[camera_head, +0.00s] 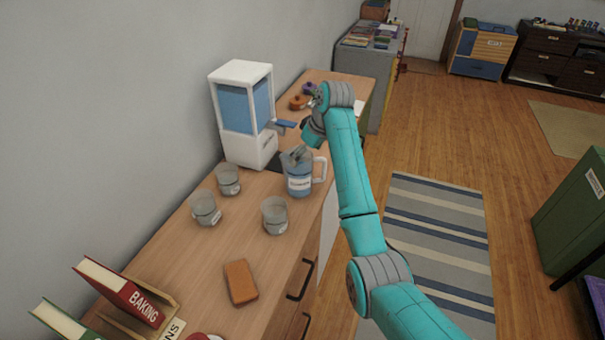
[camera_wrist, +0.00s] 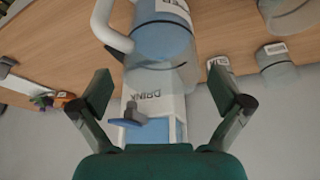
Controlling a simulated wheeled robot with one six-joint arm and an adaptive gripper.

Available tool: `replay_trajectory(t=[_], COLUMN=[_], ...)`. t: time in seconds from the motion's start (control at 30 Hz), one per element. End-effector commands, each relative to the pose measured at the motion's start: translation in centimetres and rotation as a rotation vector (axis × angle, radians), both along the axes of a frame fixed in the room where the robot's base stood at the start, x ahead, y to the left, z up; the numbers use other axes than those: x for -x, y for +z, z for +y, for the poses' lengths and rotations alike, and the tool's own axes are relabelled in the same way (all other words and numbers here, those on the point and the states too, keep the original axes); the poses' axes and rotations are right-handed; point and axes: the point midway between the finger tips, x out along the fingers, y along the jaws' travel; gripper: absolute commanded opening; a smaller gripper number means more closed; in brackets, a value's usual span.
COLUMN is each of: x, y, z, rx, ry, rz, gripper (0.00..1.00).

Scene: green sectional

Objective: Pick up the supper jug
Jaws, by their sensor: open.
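The jug (camera_head: 299,183) stands upright near the counter's front edge, in front of the drink dispenser. It is clear with blue contents, a white label and a pale handle on its right side. In the wrist view the jug (camera_wrist: 163,38) appears upside down at the top centre, with its handle at upper left. My gripper (camera_head: 297,154) is at the jug's rim in the head view and hides part of its top. In the wrist view its two fingers (camera_wrist: 163,93) are wide apart with nothing gripped. I cannot tell whether they touch the jug.
A white dispenser (camera_head: 243,149) with blue contents stands behind the jug. Several glass cups, such as one (camera_head: 275,215), stand to the left and nearer. A brown block (camera_head: 241,282) and books (camera_head: 121,294) lie closer on the counter. A striped rug (camera_head: 436,225) covers open floor at right.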

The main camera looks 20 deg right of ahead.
Motion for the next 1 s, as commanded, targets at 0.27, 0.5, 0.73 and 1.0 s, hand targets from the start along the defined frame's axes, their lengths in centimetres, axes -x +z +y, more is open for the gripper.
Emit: replay_trajectory(t=[0.27,0.5,0.73,1.0], x=[-0.6,-1.7,-2.1,-2.1], y=[-1.9,-4.9,-5.9,-5.8], z=[0.5,1.3,1.6,1.5], rx=[0.000,-0.001,-0.001,-0.001], ry=[0.000,0.000,-0.001,-0.001], rz=[0.001,0.002,-0.001,-0.001], gripper=[1.00,1.00,1.00,0.70])
